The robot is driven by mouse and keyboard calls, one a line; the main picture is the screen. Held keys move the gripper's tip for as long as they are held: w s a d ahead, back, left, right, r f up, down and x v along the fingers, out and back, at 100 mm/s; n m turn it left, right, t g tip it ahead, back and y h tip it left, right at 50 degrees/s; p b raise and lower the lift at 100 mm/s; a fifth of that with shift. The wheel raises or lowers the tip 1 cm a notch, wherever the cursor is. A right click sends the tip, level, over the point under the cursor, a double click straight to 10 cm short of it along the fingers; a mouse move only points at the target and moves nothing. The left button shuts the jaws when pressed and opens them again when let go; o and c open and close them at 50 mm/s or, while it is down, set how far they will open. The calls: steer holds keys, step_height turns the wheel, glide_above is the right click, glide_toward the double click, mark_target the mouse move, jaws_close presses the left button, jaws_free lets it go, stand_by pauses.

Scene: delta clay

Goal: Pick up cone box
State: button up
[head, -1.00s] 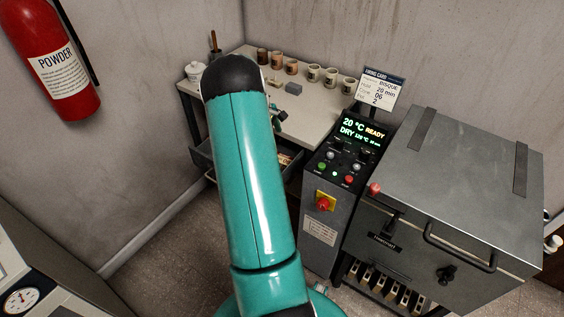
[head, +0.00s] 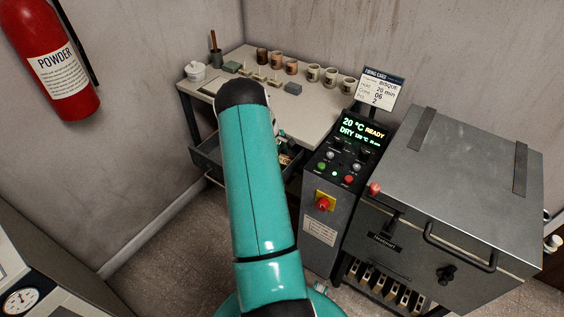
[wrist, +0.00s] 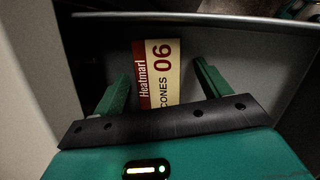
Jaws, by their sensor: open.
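The cone box (wrist: 158,70), a cream and dark red carton marked "Heatmarl 06 CONES", lies in the open drawer in the wrist view. My gripper (wrist: 160,78) is open, with one green finger on each side of the box. The box shows between the fingers, and neither finger visibly grips it. I cannot tell how far above the box the fingertips are. In the head view the drawer (head: 207,158) is pulled out under the table, and my arm hides most of its inside and my gripper.
The table (head: 322,112) above the drawer holds several cups (head: 313,73), a white lidded jar (head: 196,71) and a grey block (head: 293,88). The kiln (head: 455,180) and its control panel (head: 350,150) stand to the right. The drawer's walls and the table edge are close around my gripper.

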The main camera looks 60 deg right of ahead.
steer(key=c, duration=1.2)
steer(key=shift+r, duration=0.1)
